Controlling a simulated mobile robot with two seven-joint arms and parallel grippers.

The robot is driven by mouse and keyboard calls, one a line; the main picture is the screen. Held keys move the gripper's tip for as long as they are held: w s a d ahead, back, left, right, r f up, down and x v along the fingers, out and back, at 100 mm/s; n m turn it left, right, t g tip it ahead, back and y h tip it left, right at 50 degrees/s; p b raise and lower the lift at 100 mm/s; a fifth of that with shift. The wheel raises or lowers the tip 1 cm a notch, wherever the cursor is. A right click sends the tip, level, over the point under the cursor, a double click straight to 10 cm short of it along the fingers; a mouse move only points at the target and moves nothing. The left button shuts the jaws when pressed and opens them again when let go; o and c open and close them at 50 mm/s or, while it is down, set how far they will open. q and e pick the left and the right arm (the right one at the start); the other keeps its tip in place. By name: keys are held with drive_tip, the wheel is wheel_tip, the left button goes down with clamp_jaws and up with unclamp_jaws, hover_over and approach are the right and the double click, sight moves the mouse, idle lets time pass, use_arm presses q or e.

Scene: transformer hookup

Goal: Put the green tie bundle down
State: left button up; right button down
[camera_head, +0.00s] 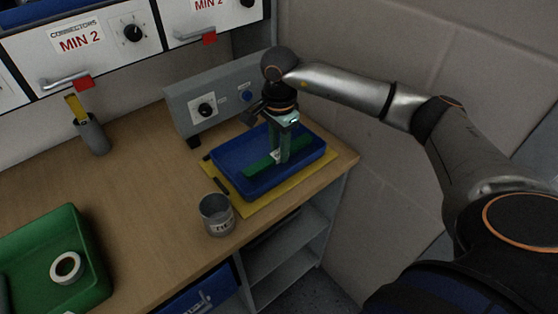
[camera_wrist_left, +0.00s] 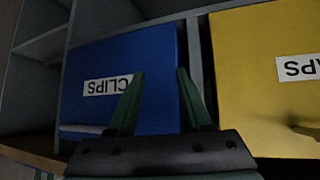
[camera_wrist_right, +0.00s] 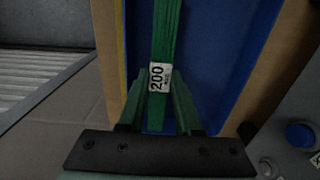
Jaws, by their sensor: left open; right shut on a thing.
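The green tie bundle (camera_head: 262,166) is a long green strip with a white tag. It lies in or just above the blue tray (camera_head: 227,186) in the head view. My right gripper (camera_head: 279,158) points down over the tray and is shut on the bundle near its tag. In the right wrist view the bundle (camera_wrist_right: 166,35) runs away between the fingers of the gripper (camera_wrist_right: 160,105), and its tag reads 200. I cannot tell whether the bundle touches the tray floor. My left gripper (camera_wrist_left: 154,85) is open and empty, facing a blue bin labelled CLIPS (camera_wrist_left: 150,75).
The blue tray sits on a yellow mat (camera_head: 259,208) at the bench's right end. A grey cup (camera_head: 216,214) stands in front left of it, and a grey control box (camera_head: 215,98) behind. A green bin (camera_head: 90,250) holds a tape roll (camera_head: 67,267). The middle bench is clear.

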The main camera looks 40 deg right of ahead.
sight(279, 158)
drive_tip(key=shift+f+b, duration=0.6)
drive_tip(key=shift+f, duration=1)
drive_tip(key=c, duration=0.6)
unclamp_jaws()
drive_tip(key=shift+r, duration=0.1)
wheel_tip(279, 158, up, 12)
drive_tip(key=shift+r, duration=0.1)
